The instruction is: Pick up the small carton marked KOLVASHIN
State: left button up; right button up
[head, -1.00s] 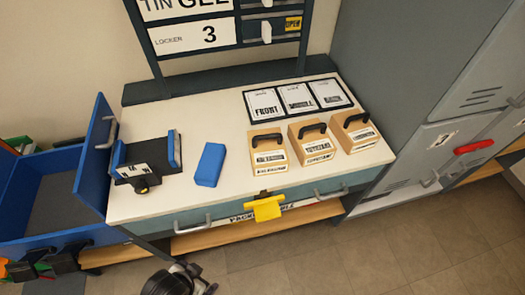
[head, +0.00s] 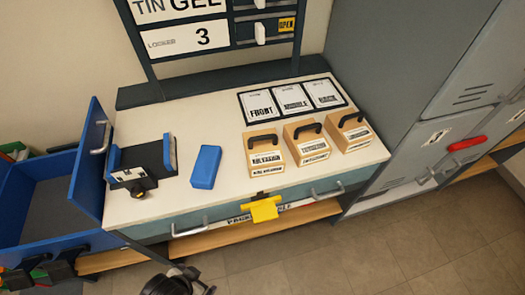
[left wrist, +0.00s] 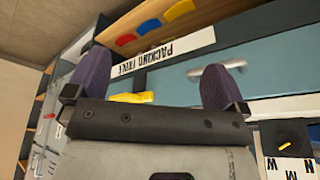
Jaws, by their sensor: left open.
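Three small tan cartons with black handles stand in a row on the packing table (head: 225,219). The label on the left carton (head: 266,163) seems to read KOLVASHIN, but it is blurred. The middle carton (head: 307,147) and the right carton (head: 350,135) carry other labels, too small to read surely. My left gripper (head: 190,284) is at the bottom edge of the head view, in front of the table and well apart from the cartons. In the left wrist view its purple-tipped fingers (left wrist: 154,80) are spread, with nothing between them. My right gripper is not in view.
A blue block (head: 205,167) and a dark holder with blue sides (head: 142,161) stand left of the cartons. Three framed cards (head: 292,101) lie behind them. A yellow tag (head: 264,209) hangs at the table front.

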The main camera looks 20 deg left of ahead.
pick_arm(q)
jog(key=c, duration=1)
jog(key=shift+o, duration=0.2)
